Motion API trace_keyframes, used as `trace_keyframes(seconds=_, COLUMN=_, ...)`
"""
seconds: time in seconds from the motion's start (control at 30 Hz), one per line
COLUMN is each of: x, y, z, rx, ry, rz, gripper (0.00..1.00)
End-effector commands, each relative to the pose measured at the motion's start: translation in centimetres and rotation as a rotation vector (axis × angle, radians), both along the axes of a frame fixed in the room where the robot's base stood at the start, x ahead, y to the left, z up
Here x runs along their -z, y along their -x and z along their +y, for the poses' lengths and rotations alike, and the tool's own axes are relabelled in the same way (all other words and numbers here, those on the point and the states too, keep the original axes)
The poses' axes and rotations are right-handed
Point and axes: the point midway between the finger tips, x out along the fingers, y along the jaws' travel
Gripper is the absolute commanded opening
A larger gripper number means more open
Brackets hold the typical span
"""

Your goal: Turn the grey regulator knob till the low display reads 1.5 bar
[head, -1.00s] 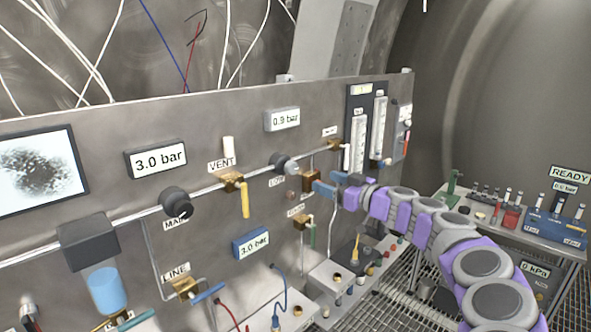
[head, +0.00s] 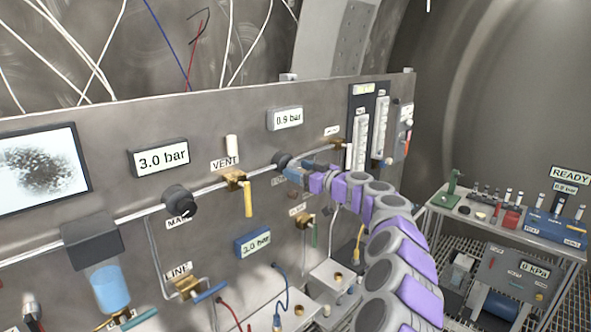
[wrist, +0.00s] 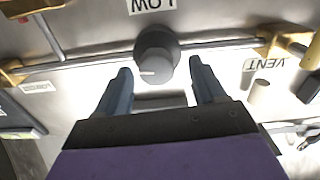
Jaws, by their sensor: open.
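The grey regulator knob (head: 281,159) sits on the pipe along the panel, under the low display (head: 287,118), which reads 0.9 bar. In the wrist view, the picture is upside down and the knob (wrist: 155,53) stands by the LOW label (wrist: 153,5), with a light mark on its face. My gripper (head: 292,169) is at the knob's lower right in the head view. In the wrist view my gripper (wrist: 160,65) is open, with one finger on each side of the knob and visible gaps. I cannot tell how deep the fingertips reach.
The brass VENT valve (head: 235,181) with its yellow handle is left of the knob. A darker MAIN knob (head: 180,201) and a 3.0 bar display (head: 159,157) are further left. A brass valve (head: 304,219) is below my gripper. A bench (head: 440,203) stands at the right.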

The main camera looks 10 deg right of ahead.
Motion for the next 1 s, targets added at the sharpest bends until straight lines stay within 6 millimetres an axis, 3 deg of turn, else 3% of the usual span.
trace_keyframes(seconds=0.3, x=0.1, y=-1.4, z=1.1, rx=-0.001, ry=0.0, rz=0.0, gripper=0.69)
trace_keyframes(seconds=0.63, x=0.0, y=-1.5, z=1.3, rx=-0.002, ry=-0.001, rz=-0.002, gripper=0.69)
trace_keyframes(seconds=1.0, x=0.0, y=-1.5, z=1.2, rx=-0.001, ry=-0.001, rz=-0.002, gripper=0.35)
